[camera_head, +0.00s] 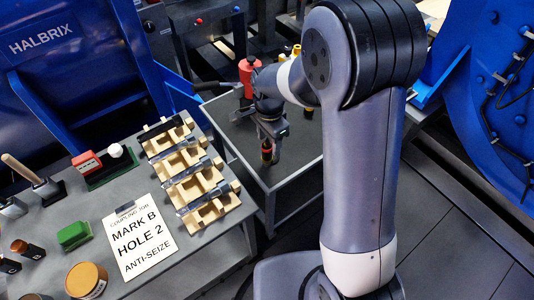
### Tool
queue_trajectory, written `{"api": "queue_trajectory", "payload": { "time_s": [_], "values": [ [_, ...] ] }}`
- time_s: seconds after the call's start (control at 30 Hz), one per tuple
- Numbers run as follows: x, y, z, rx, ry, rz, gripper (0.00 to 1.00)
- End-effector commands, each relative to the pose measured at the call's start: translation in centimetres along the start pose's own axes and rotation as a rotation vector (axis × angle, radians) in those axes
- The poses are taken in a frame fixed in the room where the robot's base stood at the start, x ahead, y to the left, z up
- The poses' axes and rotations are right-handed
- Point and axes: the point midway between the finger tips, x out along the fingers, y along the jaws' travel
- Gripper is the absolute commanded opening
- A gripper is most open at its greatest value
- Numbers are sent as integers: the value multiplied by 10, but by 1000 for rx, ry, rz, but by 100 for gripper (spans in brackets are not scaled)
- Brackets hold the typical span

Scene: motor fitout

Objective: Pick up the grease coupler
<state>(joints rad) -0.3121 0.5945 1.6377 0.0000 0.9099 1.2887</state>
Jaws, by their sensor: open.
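My gripper (268,138) is at the end of my arm, pointing down over the grey cart top right of the workbench. It is open. A small dark piece with red and brass bands (266,152) stands upright right below or between the fingertips; it may be the grease coupler, but it is too small to be sure. I cannot tell whether the fingers touch it. A red can-like object (246,80) with a dark hose stands on the cart behind my gripper. Yellow-capped items (296,50) are partly hidden behind my arm.
The grey cart top (235,130) is mostly bare around my gripper. On the workbench at left are a wooden rack (215,212) holding metal tools, a paper sign (138,240), a green block (74,235) and an orange-lidded tin (86,280). Blue machines stand on both sides.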

Motion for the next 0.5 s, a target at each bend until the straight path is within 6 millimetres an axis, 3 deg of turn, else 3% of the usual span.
{"api": "queue_trajectory", "payload": {
  "time_s": [0.5],
  "values": [
    [60,-7,0,0,0,2,54]
  ]
}}
